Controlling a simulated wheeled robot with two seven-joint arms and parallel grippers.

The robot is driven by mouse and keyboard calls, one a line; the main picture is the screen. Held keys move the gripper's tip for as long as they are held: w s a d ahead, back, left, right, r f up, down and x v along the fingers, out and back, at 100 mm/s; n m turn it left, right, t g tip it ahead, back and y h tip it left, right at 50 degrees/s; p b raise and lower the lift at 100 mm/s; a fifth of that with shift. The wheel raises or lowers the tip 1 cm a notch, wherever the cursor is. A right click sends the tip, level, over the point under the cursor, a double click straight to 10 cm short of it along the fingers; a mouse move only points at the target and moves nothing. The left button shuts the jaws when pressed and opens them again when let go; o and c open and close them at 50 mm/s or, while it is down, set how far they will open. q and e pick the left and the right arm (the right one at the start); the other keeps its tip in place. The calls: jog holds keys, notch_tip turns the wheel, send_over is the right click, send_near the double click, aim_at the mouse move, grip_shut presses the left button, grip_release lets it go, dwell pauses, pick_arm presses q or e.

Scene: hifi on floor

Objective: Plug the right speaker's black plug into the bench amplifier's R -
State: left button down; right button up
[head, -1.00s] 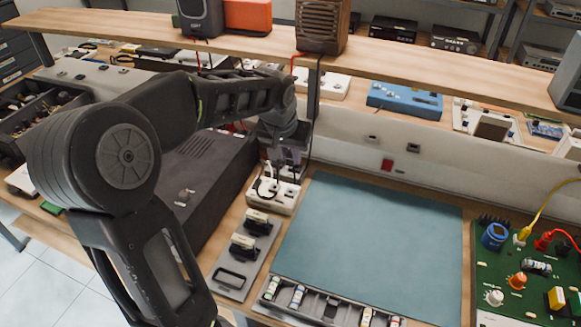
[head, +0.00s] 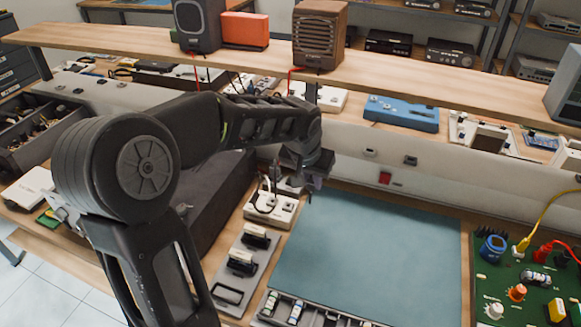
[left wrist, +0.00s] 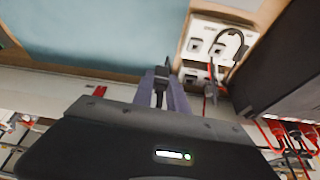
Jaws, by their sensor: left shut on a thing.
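My left gripper (head: 308,182) is beside the far end of a white socket box, at the far left corner of the teal mat. In the left wrist view its purple fingers (left wrist: 160,88) are shut on a small black piece, which looks like the black plug (left wrist: 159,94); its tip is hard to make out. The bench amplifier looks to be the large dark box (head: 228,178), partly hidden by my arm. In the left wrist view, red and black leads (left wrist: 292,135) show beside it; the R - socket cannot be told. A wooden speaker (head: 320,35) and a dark speaker (head: 198,25) stand on the shelf.
The white socket box (head: 272,208) has a dark cable looped over it. Nearer stands a grey rack (head: 232,290) with black-handled parts. The teal mat (head: 365,255) is clear. A green circuit board (head: 510,285) with leads lies right. The shelf (head: 420,72) spans above.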

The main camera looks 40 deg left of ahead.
pick_arm(q)
jog(key=d+f+m, duration=0.1)
jog(key=d+f, duration=0.1)
jog(key=d, duration=0.3)
jog(key=w+d+f, duration=0.1)
jog(key=d+f, duration=0.1)
jog(key=d, duration=0.3)
jog(key=d+f+m+h, duration=0.1)
jog(key=d+f, duration=0.1)
jog(key=d, duration=0.3)
jog(key=shift+w+d+f+m, duration=0.15)
jog(key=shift+w+m, duration=0.15)
jog(key=shift+d+f, duration=0.15)
jog(key=shift+d, duration=0.2)
